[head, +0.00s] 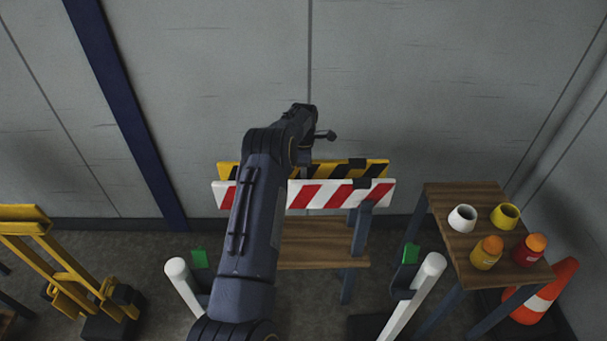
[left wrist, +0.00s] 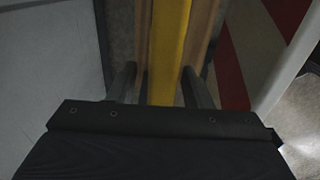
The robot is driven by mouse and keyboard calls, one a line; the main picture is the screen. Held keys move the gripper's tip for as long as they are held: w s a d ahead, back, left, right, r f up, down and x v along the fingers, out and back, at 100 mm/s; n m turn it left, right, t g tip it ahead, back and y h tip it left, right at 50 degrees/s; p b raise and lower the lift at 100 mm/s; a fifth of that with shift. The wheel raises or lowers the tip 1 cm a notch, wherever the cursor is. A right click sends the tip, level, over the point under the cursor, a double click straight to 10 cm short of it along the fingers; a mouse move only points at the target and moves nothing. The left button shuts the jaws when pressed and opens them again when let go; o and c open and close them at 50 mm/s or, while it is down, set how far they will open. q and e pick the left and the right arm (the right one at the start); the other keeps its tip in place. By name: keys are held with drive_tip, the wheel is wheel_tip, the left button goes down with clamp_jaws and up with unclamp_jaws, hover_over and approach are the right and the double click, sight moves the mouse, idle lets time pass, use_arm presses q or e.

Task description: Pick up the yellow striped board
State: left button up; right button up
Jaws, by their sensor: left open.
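The yellow and black striped board (head: 340,168) stands on edge behind a red and white striped board (head: 340,194) in the head view. My left arm crosses in front of both and hides part of them. In the left wrist view, the yellow board (left wrist: 169,50) shows edge-on as a yellow strip. My left gripper (left wrist: 159,75) is open, with one finger on each side of this strip. I cannot tell whether either finger touches it. The red and white board (left wrist: 235,50) is to the right in that view. My right gripper is not in view.
A wooden bench (head: 312,246) is below the boards, with a grey wall (head: 420,80) behind. At right, a wooden table (head: 465,195) holds white and yellow cups and two orange-capped jars. A traffic cone (head: 545,295) leans beside it. A yellow frame (head: 60,260) is at left.

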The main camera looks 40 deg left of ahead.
use_arm(q)
clamp_jaws()
drive_tip(key=shift+r, duration=0.15)
wheel_tip(320, 180, up, 10)
drive_tip(key=shift+b, duration=0.5)
idle(0.4)
